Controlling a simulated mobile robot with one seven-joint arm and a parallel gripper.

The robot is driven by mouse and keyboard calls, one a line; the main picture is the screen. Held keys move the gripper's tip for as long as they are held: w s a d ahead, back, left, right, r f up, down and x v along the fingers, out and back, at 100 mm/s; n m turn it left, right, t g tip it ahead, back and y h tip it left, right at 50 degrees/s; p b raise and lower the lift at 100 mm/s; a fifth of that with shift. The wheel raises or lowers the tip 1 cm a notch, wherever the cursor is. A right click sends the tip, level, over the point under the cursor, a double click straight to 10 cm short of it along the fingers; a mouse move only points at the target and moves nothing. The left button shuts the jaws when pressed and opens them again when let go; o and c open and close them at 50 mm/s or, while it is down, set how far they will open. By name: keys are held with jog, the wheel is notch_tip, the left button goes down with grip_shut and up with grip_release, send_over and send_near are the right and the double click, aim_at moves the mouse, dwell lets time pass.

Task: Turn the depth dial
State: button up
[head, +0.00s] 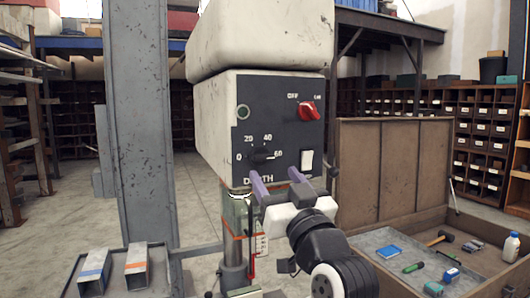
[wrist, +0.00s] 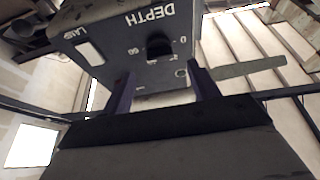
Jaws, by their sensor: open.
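The depth dial (head: 262,155) is a small black knob on the dark control panel (head: 284,128) of a worn white machine. Its scale reads 0, 20, 40 and 60, with "DEPTH" printed below. In the wrist view the dial (wrist: 158,46) appears upside down, beyond and between the fingers. My gripper (head: 278,183) is open, its two purple fingers apart, and appears just below the dial in the head view. The gripper (wrist: 163,86) is empty in the wrist view, and the fingers look clear of the dial. The dial's exact setting is too small to read.
The panel also carries a red OFF switch (head: 308,111), a white rocker switch (head: 307,160) and a round green-ringed button (head: 243,112). A grey column (head: 140,120) stands left. An open wooden crate (head: 385,175) with tools is at right. Two metal profiles (head: 137,268) lie at lower left.

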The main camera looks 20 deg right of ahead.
aim_at(265, 160)
jog(key=p+x, duration=0.2)
jog(key=x, duration=0.4)
jog(key=shift+c, duration=0.3)
jog(key=c, duration=0.9)
